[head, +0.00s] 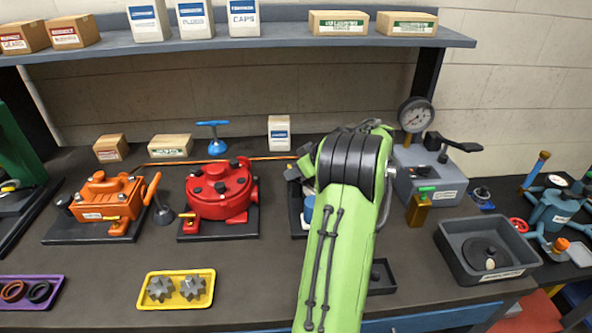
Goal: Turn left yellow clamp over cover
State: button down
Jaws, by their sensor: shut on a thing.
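My green arm (335,255) reaches over the middle of the bench and its black wrist section (350,160) covers what lies behind it. My gripper is hidden behind the arm, and so is whatever it holds. A unit on a dark base (299,228) is mostly hidden there; only slivers show, with a white and blue part (309,210). Its cover and any yellow clamp on it cannot be made out. A red round motor (220,190) on a black base has a small yellow piece at its lower left (187,226). An orange motor (105,198) has a yellow piece (118,227) at its front.
A yellow tray with gears (176,304) and a purple tray with rings (30,278) lie in front. A grey gauge unit (428,180) and a dark bin (455,252) stand right of my arm. A shelf (270,42) spans the back.

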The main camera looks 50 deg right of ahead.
jog(key=c, duration=1)
grip_release()
jog(key=shift+c, duration=0.2)
jog(key=p+v, duration=0.3)
jog(key=v, duration=1.2)
jog(key=shift+s+r+p, duration=0.3)
jog(key=shift+p, duration=0.1)
